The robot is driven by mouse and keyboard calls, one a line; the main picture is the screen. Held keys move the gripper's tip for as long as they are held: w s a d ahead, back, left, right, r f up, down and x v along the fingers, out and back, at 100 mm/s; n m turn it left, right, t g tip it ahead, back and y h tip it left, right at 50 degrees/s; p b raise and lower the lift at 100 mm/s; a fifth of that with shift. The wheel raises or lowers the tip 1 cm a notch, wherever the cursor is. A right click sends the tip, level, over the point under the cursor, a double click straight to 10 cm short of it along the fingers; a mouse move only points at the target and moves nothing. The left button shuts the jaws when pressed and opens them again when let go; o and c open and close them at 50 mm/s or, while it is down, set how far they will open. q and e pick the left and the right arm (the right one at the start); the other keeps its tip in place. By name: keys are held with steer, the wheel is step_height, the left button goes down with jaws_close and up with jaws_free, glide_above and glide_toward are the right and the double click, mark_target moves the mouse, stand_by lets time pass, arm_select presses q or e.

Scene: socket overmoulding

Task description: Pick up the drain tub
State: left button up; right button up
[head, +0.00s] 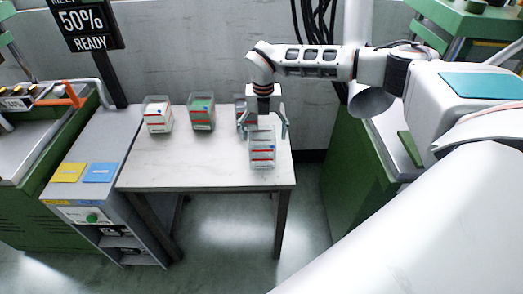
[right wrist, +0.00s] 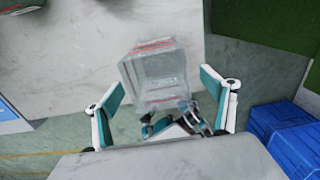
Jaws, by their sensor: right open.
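A clear tub with red-and-white labelling (head: 262,155) stands near the front right edge of the table; I cannot tell from its label whether it is the drain tub. My right gripper (head: 266,126) is open above and around its upper part, pointing down. In the right wrist view a clear tub (right wrist: 158,72) lies between the spread fingers of the right gripper (right wrist: 162,88), with a gap on both sides. Small dark and teal shapes show at its lower end. My left gripper is in neither view.
On the table (head: 205,170), a tub with pale contents (head: 158,116) and one with green contents (head: 201,112) stand at the back. Another tub (head: 240,112) is partly hidden behind my gripper. Blue crates (right wrist: 285,135) stand on the floor. The table's front middle is clear.

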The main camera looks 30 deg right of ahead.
mark_target(262, 141)
steer(key=shift+w+a+f, duration=0.1)
steer(key=shift+f, duration=1.65)
steer(key=c, duration=1.2)
steer(key=shift+r, duration=0.15)
